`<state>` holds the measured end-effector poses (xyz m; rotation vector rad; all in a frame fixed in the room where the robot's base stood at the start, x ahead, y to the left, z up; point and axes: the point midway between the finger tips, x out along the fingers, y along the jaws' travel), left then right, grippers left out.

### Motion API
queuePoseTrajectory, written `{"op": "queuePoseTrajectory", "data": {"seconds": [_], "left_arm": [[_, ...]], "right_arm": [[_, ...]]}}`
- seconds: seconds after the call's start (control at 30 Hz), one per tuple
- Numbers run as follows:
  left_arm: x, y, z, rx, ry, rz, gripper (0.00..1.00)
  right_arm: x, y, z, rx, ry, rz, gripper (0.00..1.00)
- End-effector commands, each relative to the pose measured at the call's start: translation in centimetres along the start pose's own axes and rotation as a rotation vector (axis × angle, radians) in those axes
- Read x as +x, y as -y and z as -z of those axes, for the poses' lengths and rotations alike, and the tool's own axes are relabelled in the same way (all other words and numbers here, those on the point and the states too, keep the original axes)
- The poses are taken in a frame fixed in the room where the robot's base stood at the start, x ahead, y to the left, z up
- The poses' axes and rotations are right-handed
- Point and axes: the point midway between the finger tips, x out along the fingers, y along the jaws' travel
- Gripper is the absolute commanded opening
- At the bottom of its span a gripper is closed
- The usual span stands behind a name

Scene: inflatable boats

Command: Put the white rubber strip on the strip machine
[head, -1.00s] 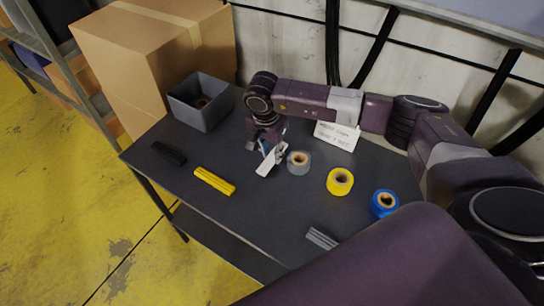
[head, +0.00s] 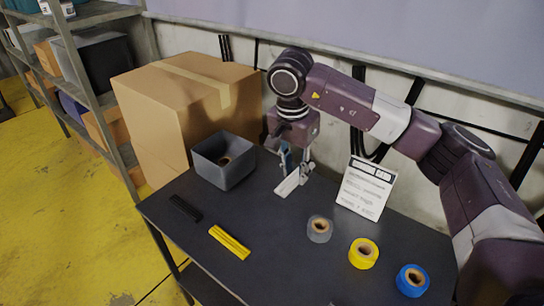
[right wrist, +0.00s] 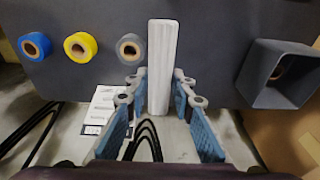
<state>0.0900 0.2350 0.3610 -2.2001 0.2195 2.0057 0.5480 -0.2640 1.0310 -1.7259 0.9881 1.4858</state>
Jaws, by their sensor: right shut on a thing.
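The white rubber strip (head: 288,185) is in my right gripper (head: 297,166) at the back of the dark table. In the right wrist view the strip (right wrist: 162,55) stands lengthwise between the blue-padded fingers of my right gripper (right wrist: 157,92), which is shut on it. The strip appears to be above the table top, but the exact gap is hard to tell. My left gripper is not in view. I cannot make out a strip machine in either view.
On the table (head: 270,245) are a black strip (head: 185,208), a yellow strip (head: 230,242), grey (head: 319,229), yellow (head: 363,253) and blue (head: 412,280) rolls, a grey bin (head: 223,160) and a sign (head: 364,188). A cardboard box (head: 185,110) and shelves (head: 85,85) stand left.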

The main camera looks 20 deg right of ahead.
Motion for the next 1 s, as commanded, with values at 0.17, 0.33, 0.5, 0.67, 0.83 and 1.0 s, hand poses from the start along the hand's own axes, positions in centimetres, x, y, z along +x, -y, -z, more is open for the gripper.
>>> {"op": "queuePoseTrajectory", "data": {"seconds": [0.17,0.33,0.5,0.67,0.83,1.0], "left_arm": [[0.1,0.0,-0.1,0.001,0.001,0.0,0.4],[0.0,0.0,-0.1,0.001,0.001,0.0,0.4],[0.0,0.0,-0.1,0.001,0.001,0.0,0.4],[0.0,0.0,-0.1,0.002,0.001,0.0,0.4],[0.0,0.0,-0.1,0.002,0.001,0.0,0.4],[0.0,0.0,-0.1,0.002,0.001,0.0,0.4]], "right_arm": [[-0.4,0.0,0.0,-0.008,0.0,0.003,0.0],[-0.8,-0.4,-1.4,-0.119,0.002,0.025,0.0],[-1.6,-1.6,-4.6,-0.371,0.005,0.07,0.0],[-2.2,-3.6,-7.9,-0.64,0.004,0.111,0.0],[-2.5,-5.6,-10.7,-0.867,0.001,0.139,0.0],[-2.6,-6.9,-12.2,-0.993,0.0,0.153,0.0]]}}
